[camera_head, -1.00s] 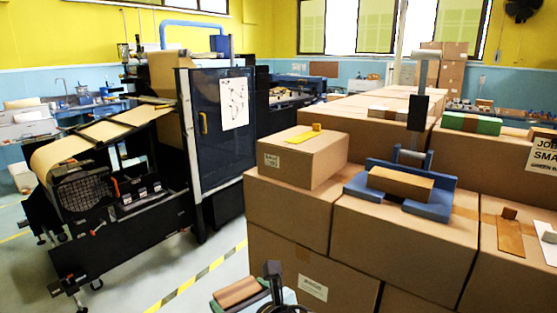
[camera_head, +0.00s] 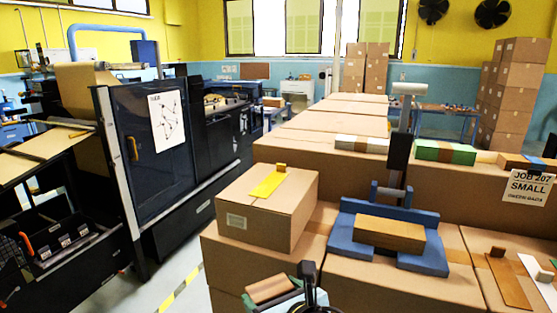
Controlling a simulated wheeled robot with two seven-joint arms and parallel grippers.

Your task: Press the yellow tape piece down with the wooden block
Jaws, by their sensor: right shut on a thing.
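The yellow tape piece (camera_head: 266,186) lies on top of a small carton, with a small brown cube (camera_head: 281,167) at its far end. My right gripper (camera_head: 290,290) is at the bottom edge, low in front of the cartons and apart from the tape. It is shut on a wooden block (camera_head: 269,288) with a teal part below it. The gripper's fingers are cut off and partly hidden. My left gripper is not in view.
The small carton (camera_head: 240,222) stands on larger cartons. Right of it, a blue stand (camera_head: 425,260) with a tall handle holds a wooden bar (camera_head: 390,234). An orange-brown strip (camera_head: 508,283) lies farther right. A dark machine (camera_head: 170,150) stands left, with a floor aisle between.

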